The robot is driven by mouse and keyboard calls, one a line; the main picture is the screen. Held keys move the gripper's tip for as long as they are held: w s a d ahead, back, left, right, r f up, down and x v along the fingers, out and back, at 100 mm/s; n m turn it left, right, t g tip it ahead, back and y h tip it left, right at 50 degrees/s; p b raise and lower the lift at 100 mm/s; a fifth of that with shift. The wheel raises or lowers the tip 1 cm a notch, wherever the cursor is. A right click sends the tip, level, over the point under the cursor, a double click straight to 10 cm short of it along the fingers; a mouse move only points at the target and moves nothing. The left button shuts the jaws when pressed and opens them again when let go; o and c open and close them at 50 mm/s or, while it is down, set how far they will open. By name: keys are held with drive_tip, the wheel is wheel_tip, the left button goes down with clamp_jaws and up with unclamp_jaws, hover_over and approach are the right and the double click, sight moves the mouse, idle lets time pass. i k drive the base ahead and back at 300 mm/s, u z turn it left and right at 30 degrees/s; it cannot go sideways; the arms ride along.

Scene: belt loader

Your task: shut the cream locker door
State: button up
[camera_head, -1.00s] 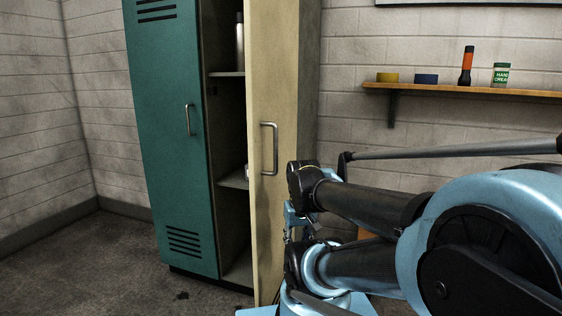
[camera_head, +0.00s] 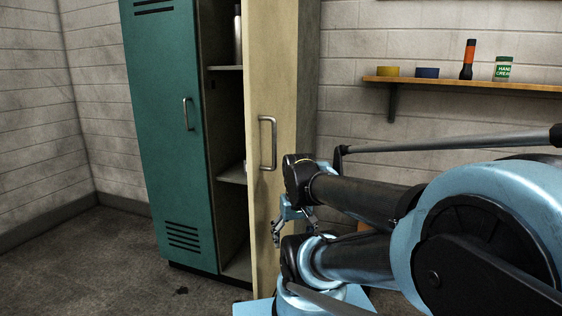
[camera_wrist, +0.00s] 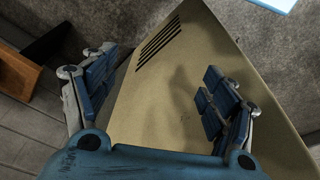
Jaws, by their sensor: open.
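The cream locker door (camera_head: 267,85) stands open in the head view, swung outward beside the green locker door. Its metal handle (camera_head: 268,143) is on the face toward me. In the wrist view the cream door (camera_wrist: 175,95) fills the middle, with its vent slots at the upper left. My gripper (camera_wrist: 155,95) is open, and its two blue-padded fingers are spread on either side of the picture with the door panel showing between them. In the head view my gripper (camera_head: 290,225) is low, at the door's right side, partly hidden by my arm. I cannot tell whether it touches the door.
The green locker door (camera_head: 165,140) is shut at the left. Shelves (camera_head: 233,173) and a bottle show inside the open compartment. A wooden wall shelf (camera_head: 450,84) at the right carries small containers. The floor at the left (camera_head: 90,260) is clear.

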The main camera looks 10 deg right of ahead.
sight(269, 27)
drive_tip(key=z, duration=0.05)
drive_tip(key=k, duration=0.5)
drive_tip(key=z, duration=1.1)
drive_tip(key=k, duration=1.6)
drive_tip(key=u, duration=0.8)
drive_tip(key=i, duration=1)
drive_tip(key=z, duration=0.05)
